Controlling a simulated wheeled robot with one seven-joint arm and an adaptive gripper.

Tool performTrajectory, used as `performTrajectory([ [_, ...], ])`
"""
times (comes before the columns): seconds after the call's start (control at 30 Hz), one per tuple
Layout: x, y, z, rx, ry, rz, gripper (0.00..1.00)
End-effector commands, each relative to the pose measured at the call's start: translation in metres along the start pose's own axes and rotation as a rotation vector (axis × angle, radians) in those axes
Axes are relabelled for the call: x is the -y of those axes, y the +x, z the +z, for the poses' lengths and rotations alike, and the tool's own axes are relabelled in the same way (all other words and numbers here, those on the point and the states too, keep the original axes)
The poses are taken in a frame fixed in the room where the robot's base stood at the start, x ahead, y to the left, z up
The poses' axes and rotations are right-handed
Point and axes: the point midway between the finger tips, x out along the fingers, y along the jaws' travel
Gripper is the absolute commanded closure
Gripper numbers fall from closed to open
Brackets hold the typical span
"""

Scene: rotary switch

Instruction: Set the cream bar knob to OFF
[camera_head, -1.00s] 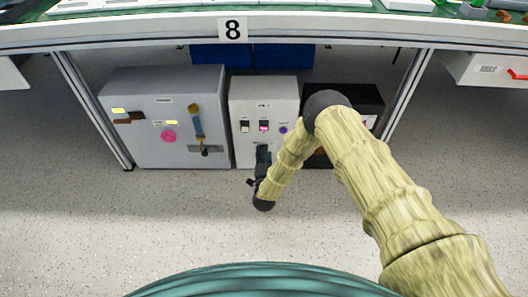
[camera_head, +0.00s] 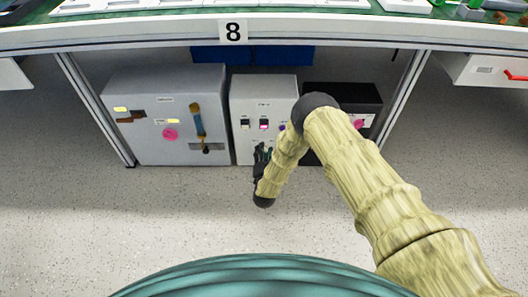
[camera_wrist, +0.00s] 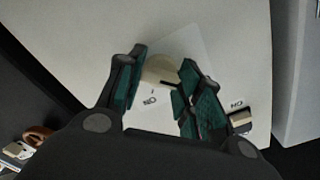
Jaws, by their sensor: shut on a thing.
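In the wrist view the cream knob (camera_wrist: 158,70) is a pale rounded shape on the light panel (camera_wrist: 225,45), with a dark mark at its lower right edge. My gripper (camera_wrist: 162,66) has its two teal-padded fingers on either side of the knob, shut on it. In the head view my gripper (camera_head: 262,155) is at the lower front of the middle white box (camera_head: 285,95). The knob is hidden there by my gripper and arm.
The white box also bears a dark switch (camera_head: 245,123), a pink-lit switch (camera_head: 263,124) and a purple button partly behind my arm. A larger grey box (camera_head: 150,90) stands left, a black box (camera_head: 345,98) right. Another small knob (camera_wrist: 240,118) shows beside the right finger.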

Motion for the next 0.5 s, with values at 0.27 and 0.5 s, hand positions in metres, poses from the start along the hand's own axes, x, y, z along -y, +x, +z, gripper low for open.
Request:
performTrajectory([
  [0.27, -0.0006, -0.0004, 0.0005, 0.001, -0.001, 0.001, 0.88],
  [0.5, -0.0005, -0.0003, 0.0003, 0.001, -0.001, 0.0, 0.43],
])
